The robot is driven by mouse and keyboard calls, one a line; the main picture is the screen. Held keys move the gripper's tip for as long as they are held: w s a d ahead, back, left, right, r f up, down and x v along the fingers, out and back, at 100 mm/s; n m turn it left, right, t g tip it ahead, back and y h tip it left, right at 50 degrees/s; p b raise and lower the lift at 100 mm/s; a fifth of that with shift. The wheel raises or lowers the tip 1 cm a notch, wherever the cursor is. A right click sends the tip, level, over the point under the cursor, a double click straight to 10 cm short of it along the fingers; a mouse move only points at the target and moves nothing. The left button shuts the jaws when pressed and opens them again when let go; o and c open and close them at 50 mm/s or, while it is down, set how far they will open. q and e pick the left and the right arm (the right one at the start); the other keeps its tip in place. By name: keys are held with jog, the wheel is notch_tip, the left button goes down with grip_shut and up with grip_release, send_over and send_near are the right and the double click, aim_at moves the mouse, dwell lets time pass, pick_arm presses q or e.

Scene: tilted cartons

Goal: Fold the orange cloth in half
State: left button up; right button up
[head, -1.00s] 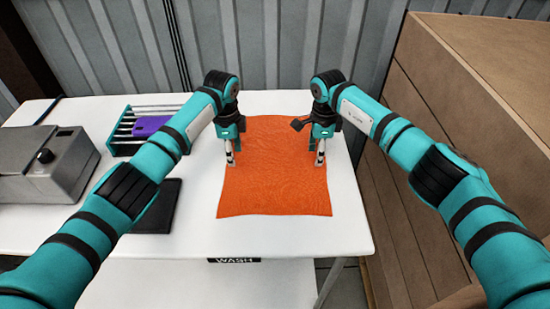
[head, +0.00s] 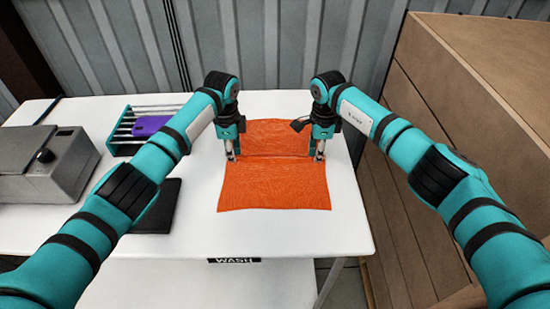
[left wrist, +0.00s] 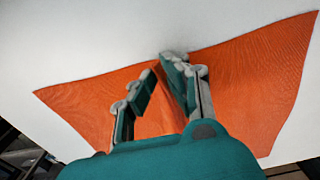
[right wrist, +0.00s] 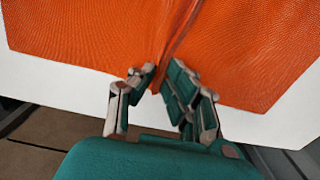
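The orange cloth (head: 272,188) lies on the white table, with a raised crease running across its middle between my two grippers. My left gripper (head: 232,157) is at the cloth's left edge, at one end of the crease. In the left wrist view its fingers (left wrist: 158,72) are close together and pinch the cloth (left wrist: 250,80). My right gripper (head: 320,157) is at the right edge, at the other end. In the right wrist view its fingers (right wrist: 158,76) close on the gathered ridge of the cloth (right wrist: 90,35). The pinched cloth between the fingertips is partly hidden.
The white table (head: 200,237) is bare in front of the cloth. To the left are a black pad (head: 158,205), a teal rack (head: 125,145) with a purple item (head: 152,125), and a grey machine (head: 45,165). Large brown cartons (head: 430,230) stand close on the right.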

pick_arm(q)
jog(key=shift+f, duration=0.1)
grip_shut()
pick_arm(e)
jog(key=shift+s+f, duration=0.1)
jog(key=shift+f, duration=0.1)
grip_shut()
pick_arm(q)
jog(key=shift+s, duration=0.1)
pick_arm(e)
jog(key=shift+s+d, duration=0.1)
